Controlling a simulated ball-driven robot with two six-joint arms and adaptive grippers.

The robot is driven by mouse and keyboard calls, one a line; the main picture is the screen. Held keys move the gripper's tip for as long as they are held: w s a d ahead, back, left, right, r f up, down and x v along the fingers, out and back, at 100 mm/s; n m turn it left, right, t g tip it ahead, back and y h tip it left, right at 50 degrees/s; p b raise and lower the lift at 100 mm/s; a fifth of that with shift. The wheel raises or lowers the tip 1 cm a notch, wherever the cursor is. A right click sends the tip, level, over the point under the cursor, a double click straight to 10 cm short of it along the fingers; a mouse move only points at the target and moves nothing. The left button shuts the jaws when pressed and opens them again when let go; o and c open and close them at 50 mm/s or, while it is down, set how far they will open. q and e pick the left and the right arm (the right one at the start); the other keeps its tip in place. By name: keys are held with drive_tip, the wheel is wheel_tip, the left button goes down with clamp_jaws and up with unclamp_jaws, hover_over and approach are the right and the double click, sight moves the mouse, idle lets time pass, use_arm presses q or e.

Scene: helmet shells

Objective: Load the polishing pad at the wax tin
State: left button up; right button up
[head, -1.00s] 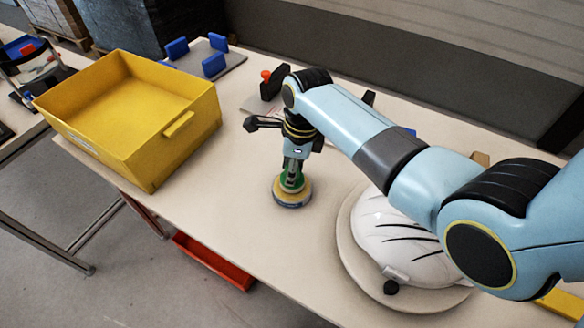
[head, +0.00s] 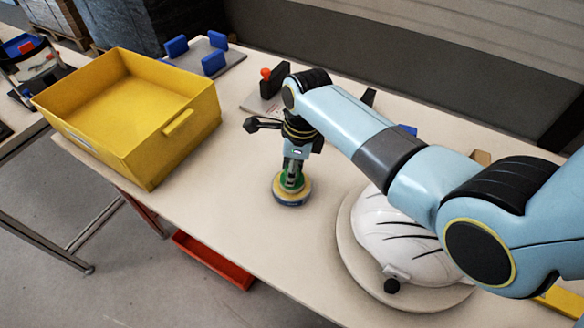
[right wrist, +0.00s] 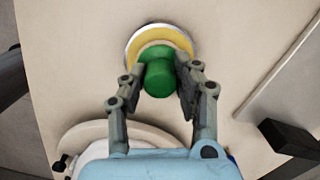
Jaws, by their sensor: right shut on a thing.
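The polishing pad is a yellow disc (head: 281,184) with a green round handle. My right gripper (head: 292,174) points down and is shut on the handle; the right wrist view shows the green handle (right wrist: 159,75) between the two fingers. The round wax tin (head: 292,201) stands on the table directly under the pad, its blue side showing. In the right wrist view its pale rim (right wrist: 130,42) shows around the yellow disc. The pad seems to rest on or in the tin, but its underside is hidden. My left gripper is in neither view.
A white helmet shell (head: 385,228) sits on a round stand (head: 347,245) right of the tin. A big yellow bin (head: 135,150) stands at the left. A plate with blue blocks (head: 214,64) lies at the back. The table (head: 240,215) left of the tin is clear.

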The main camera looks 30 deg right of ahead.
drive_tip(key=shift+s+p, duration=0.1)
drive_tip(key=shift+p, duration=0.25)
idle(1.4)
wheel_tip(320, 180, up, 2)
drive_tip(key=p, duration=0.2)
drive_tip(key=shift+r+p, duration=0.2)
drive_tip(key=shift+p, duration=0.2)
wheel_tip(320, 180, up, 2)
drive_tip(key=shift+r+p, duration=0.1)
drive_tip(key=shift+p, duration=0.8)
drive_tip(key=shift+r, duration=1.1)
